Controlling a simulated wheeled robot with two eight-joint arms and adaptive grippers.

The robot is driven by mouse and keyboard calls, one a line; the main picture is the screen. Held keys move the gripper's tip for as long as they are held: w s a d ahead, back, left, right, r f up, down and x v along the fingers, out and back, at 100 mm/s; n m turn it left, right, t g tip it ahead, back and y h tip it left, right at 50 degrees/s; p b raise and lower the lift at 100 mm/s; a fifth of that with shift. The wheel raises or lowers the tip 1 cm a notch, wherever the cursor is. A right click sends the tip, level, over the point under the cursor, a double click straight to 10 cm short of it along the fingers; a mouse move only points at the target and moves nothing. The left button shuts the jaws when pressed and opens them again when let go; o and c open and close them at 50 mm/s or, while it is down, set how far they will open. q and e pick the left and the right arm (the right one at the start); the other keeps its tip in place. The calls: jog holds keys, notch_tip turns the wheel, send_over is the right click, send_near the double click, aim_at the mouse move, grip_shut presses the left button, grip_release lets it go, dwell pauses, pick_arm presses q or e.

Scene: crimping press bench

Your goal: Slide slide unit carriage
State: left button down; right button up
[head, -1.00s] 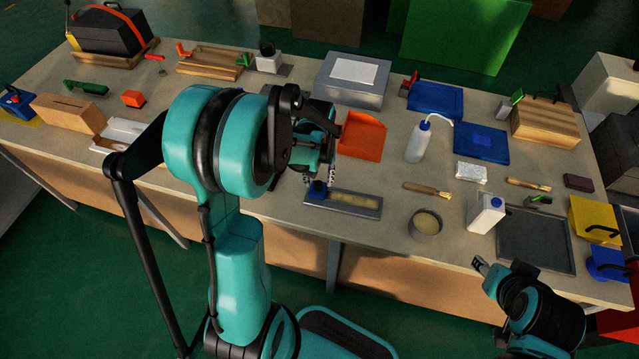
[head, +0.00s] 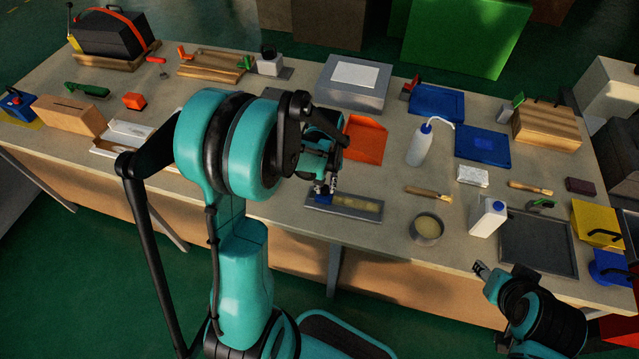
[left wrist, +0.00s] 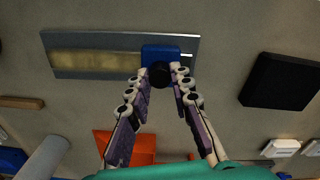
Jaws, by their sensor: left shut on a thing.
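The slide unit (head: 357,206) is a flat grey plate with a yellowish strip, lying near the front edge of the bench. Its blue carriage (head: 323,198) sits near the left end, partly hidden by my gripper. In the left wrist view the blue carriage (left wrist: 160,51) has a dark round knob (left wrist: 158,74) between my fingertips. My left gripper (head: 325,187) is shut on that knob, reaching down from above; its fingers also show in the left wrist view (left wrist: 160,84). My right gripper (head: 481,269) hangs off the front of the bench, away from the slide unit; its opening is unclear.
An orange tray (head: 364,139) lies just behind the slide unit. A round tin (head: 427,229) and a wooden-handled brush (head: 428,193) lie to its right. A white bottle (head: 420,143) stands farther back. The bench front edge is close by.

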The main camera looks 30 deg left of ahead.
pick_arm(q)
jog(key=w+d, duration=0.1)
jog(key=d, duration=0.3)
jog(key=w+d, duration=0.1)
jog(key=d, duration=0.4)
jog(key=w+d, duration=0.2)
jog(key=d, duration=0.3)
jog(key=shift+d, duration=0.1)
jog(key=c, duration=1.3)
grip_release()
jog(key=shift+c, duration=0.2)
notch_tip(320, 180, up, 12)
